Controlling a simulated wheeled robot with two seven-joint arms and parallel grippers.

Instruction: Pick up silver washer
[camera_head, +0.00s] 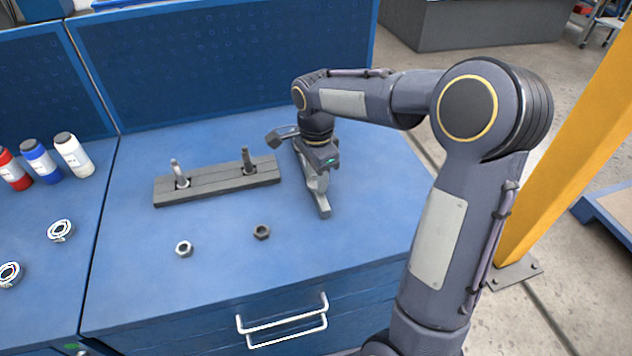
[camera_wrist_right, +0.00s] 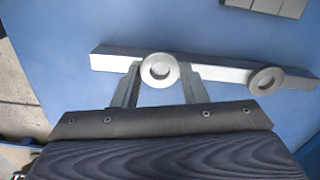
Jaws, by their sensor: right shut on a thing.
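A silver washer (camera_wrist_right: 160,71) is between the two fingers of my right gripper (camera_wrist_right: 161,68) in the right wrist view, at the light grey bar. The gripper is shut on it. A second, darker grey washer (camera_wrist_right: 266,80) is on the bar to the right, clear of the fingers. In the head view my right gripper (camera_head: 318,172) is low over the grey bar (camera_head: 323,205) on the blue workbench, and the arm and gripper hide much of the washers there. My left gripper is not in view.
A dark grey block (camera_head: 217,182) with two upright bolts lies left of the gripper. A silver nut (camera_head: 184,249) and a dark nut (camera_head: 261,232) lie in front. Several bottles (camera_head: 42,160) stand far left. The bench front is mostly clear.

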